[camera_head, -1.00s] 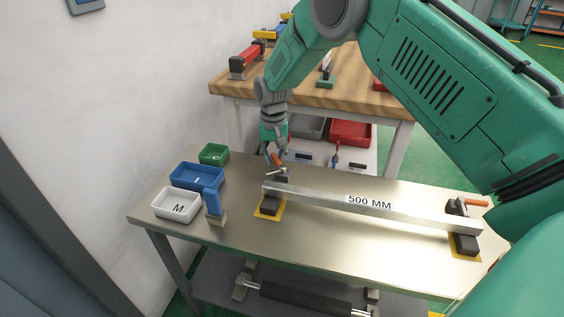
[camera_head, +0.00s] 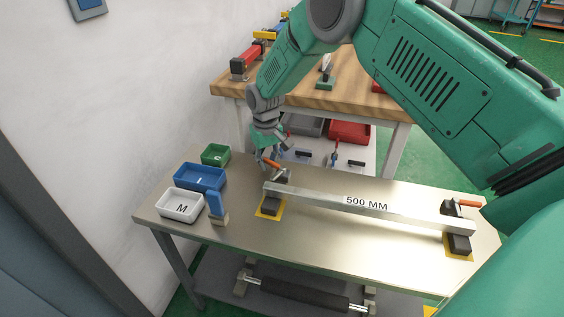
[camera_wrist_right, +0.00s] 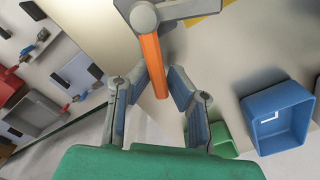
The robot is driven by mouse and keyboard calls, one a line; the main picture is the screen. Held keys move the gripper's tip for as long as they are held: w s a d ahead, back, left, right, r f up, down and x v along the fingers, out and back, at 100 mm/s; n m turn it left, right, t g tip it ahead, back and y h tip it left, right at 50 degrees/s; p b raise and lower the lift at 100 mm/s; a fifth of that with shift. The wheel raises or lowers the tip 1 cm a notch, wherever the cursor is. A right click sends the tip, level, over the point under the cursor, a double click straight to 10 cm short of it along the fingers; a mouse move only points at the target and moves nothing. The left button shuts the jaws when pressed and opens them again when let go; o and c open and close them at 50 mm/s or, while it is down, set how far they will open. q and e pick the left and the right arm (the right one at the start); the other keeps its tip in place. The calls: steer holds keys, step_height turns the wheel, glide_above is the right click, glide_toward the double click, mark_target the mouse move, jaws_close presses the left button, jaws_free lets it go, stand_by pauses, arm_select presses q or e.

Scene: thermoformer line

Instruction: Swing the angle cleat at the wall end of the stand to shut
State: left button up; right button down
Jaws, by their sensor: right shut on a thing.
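The wall-end angle cleat is a grey clamp with an orange handle (camera_head: 271,164), at the left end of the long metal bar (camera_head: 330,197). The handle also shows in the right wrist view (camera_wrist_right: 153,66), running from a grey pivot head (camera_wrist_right: 146,17) down between my fingers. My right gripper (camera_head: 265,157) is shut on this handle, with a finger on each side in the right wrist view (camera_wrist_right: 157,77). The cleat's dark block (camera_head: 270,205) is on a yellow patch. The other cleat, with an orange handle (camera_head: 468,203), is at the bar's right end. My left gripper is not in view.
White (camera_head: 181,205), blue (camera_head: 199,177) and green (camera_head: 215,154) bins stand left of the cleat near the wall. A blue upright piece (camera_head: 216,203) stands close by. A wooden bench (camera_head: 300,98) is behind. The metal tabletop (camera_head: 300,235) is clear in front of the bar.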

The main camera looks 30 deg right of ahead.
steer(key=shift+a+r+n, duration=0.2)
steer(key=shift+a+n, duration=0.15)
steer(key=shift+n, duration=0.25)
steer(key=shift+a+f+n, duration=0.1)
steer(key=shift+n, duration=0.2)
steer(key=shift+s+a+n+p, duration=0.4)
steer(key=shift+a+n+p, duration=0.05)
steer(key=shift+n+p, duration=0.5)
steer(key=c, duration=1.4)
jaws_free()
